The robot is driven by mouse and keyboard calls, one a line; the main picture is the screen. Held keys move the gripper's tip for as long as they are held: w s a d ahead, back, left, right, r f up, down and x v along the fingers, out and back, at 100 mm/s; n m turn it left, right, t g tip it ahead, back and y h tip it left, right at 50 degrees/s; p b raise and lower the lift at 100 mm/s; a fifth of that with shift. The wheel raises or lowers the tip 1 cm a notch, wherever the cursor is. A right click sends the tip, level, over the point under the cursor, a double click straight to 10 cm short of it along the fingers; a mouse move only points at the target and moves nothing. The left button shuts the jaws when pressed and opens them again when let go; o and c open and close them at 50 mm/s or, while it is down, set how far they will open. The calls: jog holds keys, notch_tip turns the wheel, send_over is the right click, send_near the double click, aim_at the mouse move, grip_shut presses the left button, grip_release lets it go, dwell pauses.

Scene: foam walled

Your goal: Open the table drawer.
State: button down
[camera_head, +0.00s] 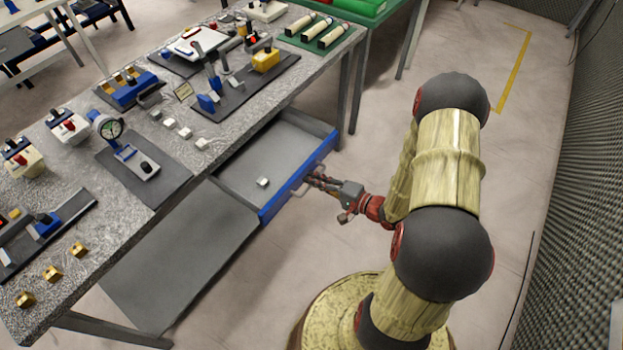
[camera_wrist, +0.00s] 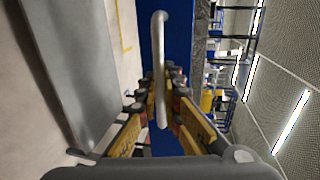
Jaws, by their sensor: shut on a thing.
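The table drawer (camera_head: 262,166) has a blue front and a grey inside, and it stands pulled out from under the grey table. A small pale block (camera_head: 263,182) lies in it. My gripper (camera_head: 313,182) is at the drawer's front, shut on the drawer handle (camera_head: 300,190). In the wrist view the handle (camera_wrist: 159,40) is a pale bar running between the fingers of my gripper (camera_wrist: 160,88), in front of the blue drawer front (camera_wrist: 178,50).
The speckled table (camera_head: 175,150) carries gauges, tools, dark mats and several small blocks. A grey panel (camera_head: 180,260) is beside the drawer under the table. A green table (camera_head: 375,25) stands behind. The floor to the right is clear up to a dark foam wall (camera_head: 590,200).

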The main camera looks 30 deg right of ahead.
jog(key=c, duration=2.3)
grip_release()
jog(key=v, duration=1.2)
jog(key=shift+f, duration=0.1)
